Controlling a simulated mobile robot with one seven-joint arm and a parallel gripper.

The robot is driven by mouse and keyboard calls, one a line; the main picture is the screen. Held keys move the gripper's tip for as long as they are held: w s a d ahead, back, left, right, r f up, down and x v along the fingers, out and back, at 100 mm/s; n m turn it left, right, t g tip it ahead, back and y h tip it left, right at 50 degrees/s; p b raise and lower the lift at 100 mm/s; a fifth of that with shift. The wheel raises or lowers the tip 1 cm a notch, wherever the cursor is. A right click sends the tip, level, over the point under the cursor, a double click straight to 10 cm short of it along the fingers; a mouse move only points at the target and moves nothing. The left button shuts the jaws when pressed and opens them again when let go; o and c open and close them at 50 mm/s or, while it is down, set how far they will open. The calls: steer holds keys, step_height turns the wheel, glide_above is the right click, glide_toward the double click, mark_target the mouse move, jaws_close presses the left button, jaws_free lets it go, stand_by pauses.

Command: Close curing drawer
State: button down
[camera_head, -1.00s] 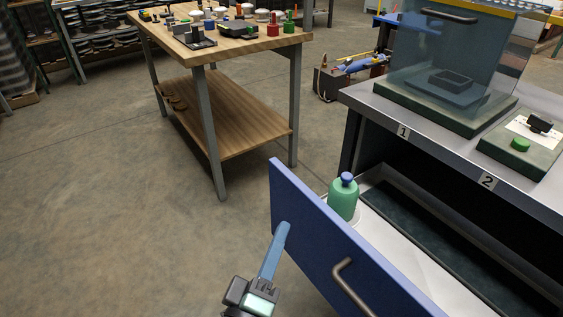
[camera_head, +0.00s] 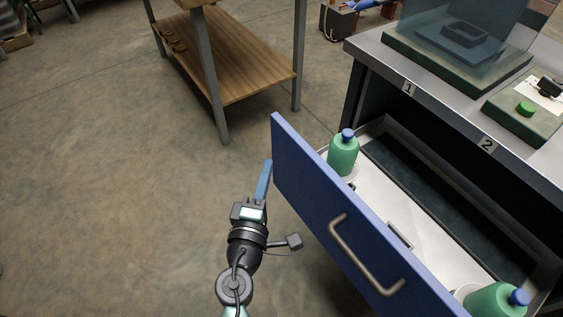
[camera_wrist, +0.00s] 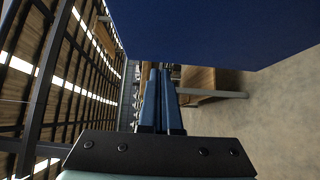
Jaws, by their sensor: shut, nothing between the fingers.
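The curing drawer has a blue front panel (camera_head: 325,215) with a metal bar handle (camera_head: 365,262). It stands pulled out from the grey workbench (camera_head: 420,88). Inside its white tray (camera_head: 400,238) is a green bottle with a blue cap (camera_head: 343,155) at the far end, and another green bottle (camera_head: 495,300) at the near end. My gripper (camera_head: 265,172) is shut and empty, just left of the panel's far end; I cannot tell whether it touches. In the wrist view its blue fingers (camera_wrist: 161,100) lie together, with the blue panel (camera_wrist: 210,30) filling the top.
A wooden table with a lower shelf (camera_head: 222,65) stands at the back left. On the bench are a clear enclosure (camera_head: 450,25) and a pad with a green button (camera_head: 526,108). The concrete floor left of my arm is clear.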

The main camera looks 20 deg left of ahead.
mark_target(286, 151)
steer(key=shift+w+d, duration=1.15)
steer(key=shift+w, duration=0.2)
steer(key=shift+w, duration=0.1)
